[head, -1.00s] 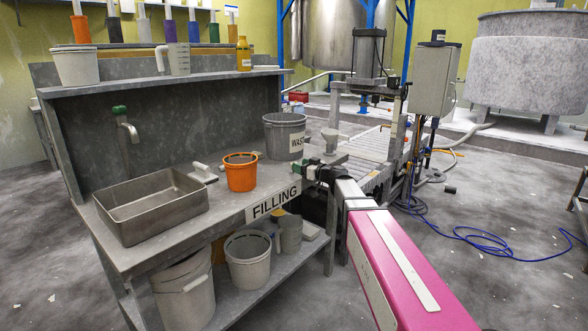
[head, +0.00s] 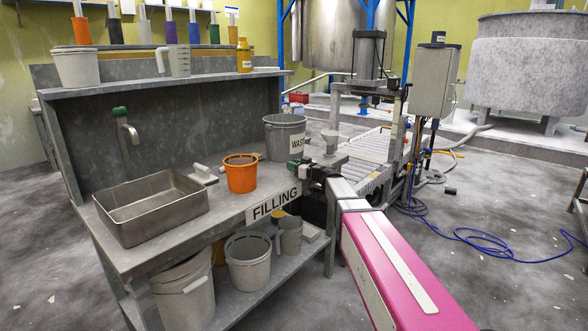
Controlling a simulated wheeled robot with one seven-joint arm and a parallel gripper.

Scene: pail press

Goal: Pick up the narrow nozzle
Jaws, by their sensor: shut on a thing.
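My gripper (head: 298,171) is at the right end of the filling bench, by the bench's front edge and the start of the roller track. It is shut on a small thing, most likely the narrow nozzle. That thing is mostly hidden by the dark fingers and too small to make out clearly. A green part shows at the gripper's left side. A grey funnel-shaped piece (head: 331,141) stands just behind my gripper, apart from it as far as I can tell.
An orange pail (head: 240,176) and a grey waste bucket (head: 284,135) stand on the bench left of and behind my gripper. A steel basin (head: 150,207) is at the left. The roller track (head: 372,165) and press (head: 369,62) are behind right. Blue hose lies on the right floor.

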